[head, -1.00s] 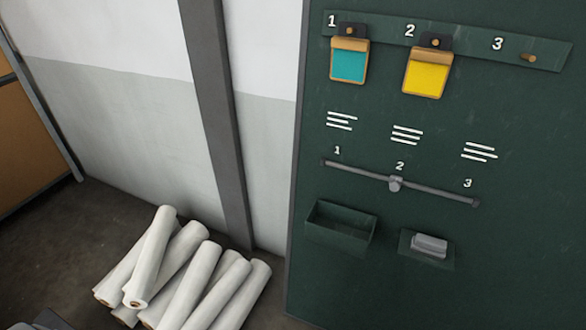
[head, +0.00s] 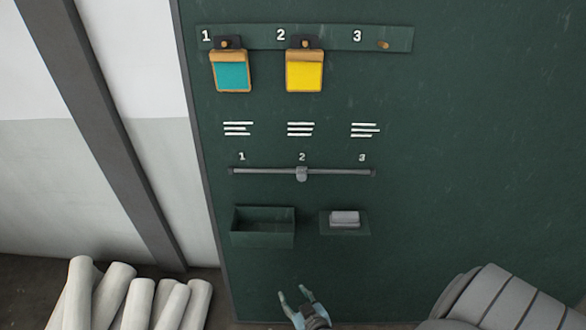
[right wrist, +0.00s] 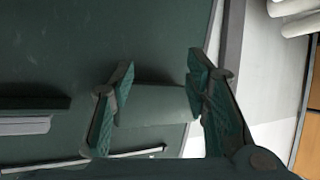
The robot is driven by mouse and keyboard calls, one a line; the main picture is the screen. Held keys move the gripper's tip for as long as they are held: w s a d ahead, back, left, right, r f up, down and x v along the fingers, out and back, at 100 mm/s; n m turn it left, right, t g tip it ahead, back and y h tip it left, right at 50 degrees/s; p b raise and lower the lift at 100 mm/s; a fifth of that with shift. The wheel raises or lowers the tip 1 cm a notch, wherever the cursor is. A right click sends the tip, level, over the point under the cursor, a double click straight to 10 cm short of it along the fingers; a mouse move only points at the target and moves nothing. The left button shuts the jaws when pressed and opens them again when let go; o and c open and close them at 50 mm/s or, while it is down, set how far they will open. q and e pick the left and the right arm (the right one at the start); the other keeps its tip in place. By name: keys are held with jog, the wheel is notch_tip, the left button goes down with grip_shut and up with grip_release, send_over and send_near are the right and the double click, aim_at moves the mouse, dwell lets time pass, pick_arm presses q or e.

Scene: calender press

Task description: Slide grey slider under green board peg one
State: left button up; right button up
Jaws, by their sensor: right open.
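The green board (head: 480,130) fills the middle and right of the head view. The grey slider (head: 302,174) sits on a horizontal grey rail (head: 265,171), under the number 2. Above, peg one holds a clip with a teal card (head: 232,76). Peg two holds a clip with a yellow card (head: 305,76). Peg three (head: 383,45) is bare. My right gripper (head: 293,292) is open and empty, below the rail and the bin. In the right wrist view its open fingers (right wrist: 160,78) frame the bin. My left gripper is not in view.
An open green bin (head: 262,239) and a small ledge (head: 358,229) with a grey block (head: 344,218) stick out from the board below the rail. White rolls (head: 105,295) lie on the floor at lower left. A grey post (head: 105,130) stands left of the board.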

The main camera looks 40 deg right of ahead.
jog(key=w+d+r+m+t+h+p, duration=0.1)
jog(key=w+r+h, duration=0.15)
jog(key=r, duration=0.35)
jog(key=w+d+r+m+t+h, duration=0.1)
jog(key=w+d+r, duration=0.15)
jog(key=r, duration=0.35)
pick_arm(q)
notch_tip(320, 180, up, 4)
jog(key=p, duration=0.2)
pick_arm(e)
jog(key=m+h, duration=0.5)
send_near(302, 178)
jog(key=shift+n, duration=0.3)
jog(key=b+x, duration=0.4)
jog(key=x, duration=0.6)
jog(key=shift+f, duration=0.1)
jog(key=shift+w+d, duration=0.15)
jog(key=shift+w, duration=0.1)
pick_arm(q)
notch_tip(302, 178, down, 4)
pick_arm(e)
jog(key=shift+r, duration=0.2)
grip_shut()
